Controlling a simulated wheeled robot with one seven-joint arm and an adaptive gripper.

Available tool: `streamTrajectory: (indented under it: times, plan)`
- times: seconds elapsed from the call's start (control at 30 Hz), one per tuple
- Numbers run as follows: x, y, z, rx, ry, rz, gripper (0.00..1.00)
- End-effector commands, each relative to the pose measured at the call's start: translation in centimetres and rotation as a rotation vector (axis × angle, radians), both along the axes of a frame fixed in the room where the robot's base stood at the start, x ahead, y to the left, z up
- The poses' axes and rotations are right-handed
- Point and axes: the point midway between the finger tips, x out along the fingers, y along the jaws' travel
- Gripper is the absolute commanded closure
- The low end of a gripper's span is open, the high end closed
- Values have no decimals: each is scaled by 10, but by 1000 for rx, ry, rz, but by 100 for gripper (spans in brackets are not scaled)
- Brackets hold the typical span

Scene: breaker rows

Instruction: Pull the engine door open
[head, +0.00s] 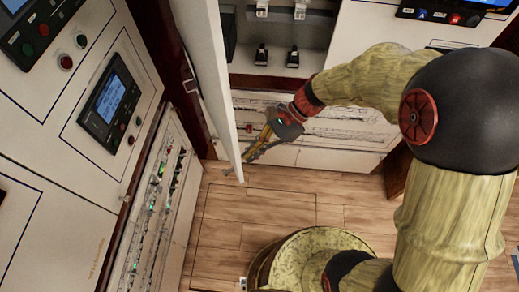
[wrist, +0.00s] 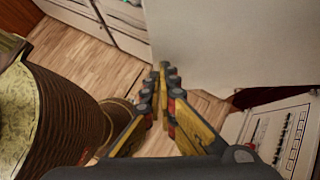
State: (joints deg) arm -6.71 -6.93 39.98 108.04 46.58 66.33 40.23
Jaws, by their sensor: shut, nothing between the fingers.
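The engine door, taken to be the pale panel (head: 212,75), stands swung out from the cabinet and shows nearly edge-on in the head view. Its broad face (wrist: 235,45) fills the upper right of the wrist view. My gripper (head: 247,158) is to the right of the door's lower free edge, on the side of the open cabinet. In the wrist view my gripper's fingertips (wrist: 164,70) meet, with nothing between them, by the door's lower corner. I cannot tell whether they touch the door. No handle shows on the visible face.
The open cabinet bay (head: 280,45) holds several black switches. A lower panel (head: 335,135) sits beneath it. A control cabinet with a blue screen (head: 112,100) and a breaker panel (head: 160,205) stand close on the left. The wooden floor (head: 270,195) is clear in front.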

Motion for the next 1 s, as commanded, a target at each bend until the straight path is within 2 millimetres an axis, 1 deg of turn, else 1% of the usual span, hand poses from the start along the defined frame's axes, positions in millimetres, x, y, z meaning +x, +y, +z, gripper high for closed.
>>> streamTrajectory:
  times: [0.3, 0.4, 0.47, 0.7, 1.0]
  plan:
    - [-1, 1, 0, 0, 0, 0, 100]
    - [-4, 7, 1, 2, -1, -7, 100]
    - [-8, 16, 1, 2, -1, -19, 100]
    - [-33, 64, 1, 3, -3, -110, 100]
    - [-54, 117, 0, 2, -4, -216, 100]
